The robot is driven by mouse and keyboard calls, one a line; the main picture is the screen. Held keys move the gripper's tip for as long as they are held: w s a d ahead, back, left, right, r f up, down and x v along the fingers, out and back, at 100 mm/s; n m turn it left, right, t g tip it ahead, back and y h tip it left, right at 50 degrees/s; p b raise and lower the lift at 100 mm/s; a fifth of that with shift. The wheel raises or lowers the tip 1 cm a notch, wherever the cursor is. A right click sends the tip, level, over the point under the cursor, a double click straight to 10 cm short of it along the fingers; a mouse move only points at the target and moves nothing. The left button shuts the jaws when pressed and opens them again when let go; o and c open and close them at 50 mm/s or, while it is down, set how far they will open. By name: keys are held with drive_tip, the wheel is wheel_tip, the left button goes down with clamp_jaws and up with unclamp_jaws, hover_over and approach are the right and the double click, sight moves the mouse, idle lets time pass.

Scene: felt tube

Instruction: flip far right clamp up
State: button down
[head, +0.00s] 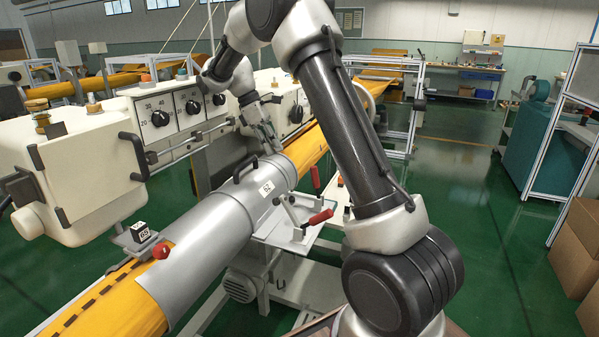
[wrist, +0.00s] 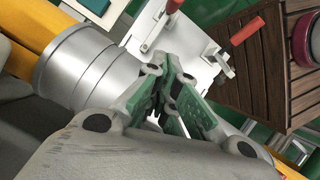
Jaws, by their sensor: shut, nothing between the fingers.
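A silver cylindrical cover (head: 225,215) with a dark handle lies around the orange tube (head: 130,305). On its right side a plate (head: 285,230) carries clamps with red handles. The farther clamp's red handle (head: 316,179) stands nearly upright. The nearer clamp's red handle (head: 320,217) lies low, tilted up to the right. The wrist view shows two red handles, one at the right (wrist: 246,32) and one at the top edge (wrist: 173,5). My gripper (head: 270,142) is above the cover's far end, apart from the clamps. Its green-padded fingers (wrist: 165,92) are together and empty.
A white machine housing (head: 80,165) with dials stands left of the tube. A red ball knob (head: 161,251) sits at the cover's near end. A wooden slatted surface (wrist: 275,70) shows in the wrist view. Green floor (head: 490,225) is open to the right.

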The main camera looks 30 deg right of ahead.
idle(0.3)
drive_tip(key=s+d+f, duration=0.4)
drive_tip(key=d+f, duration=0.2)
drive_tip(key=f, duration=0.2)
drive_tip(key=shift+s+d+f, duration=0.2)
drive_tip(key=shift+s+d, duration=0.05)
drive_tip(key=shift+s, duration=0.15)
drive_tip(key=shift+s+d, duration=0.1)
drive_tip(key=shift+s+d+r+t+y, duration=0.1)
drive_tip(key=shift+s+r+t+y, duration=0.1)
drive_tip(key=shift+t+y, duration=0.1)
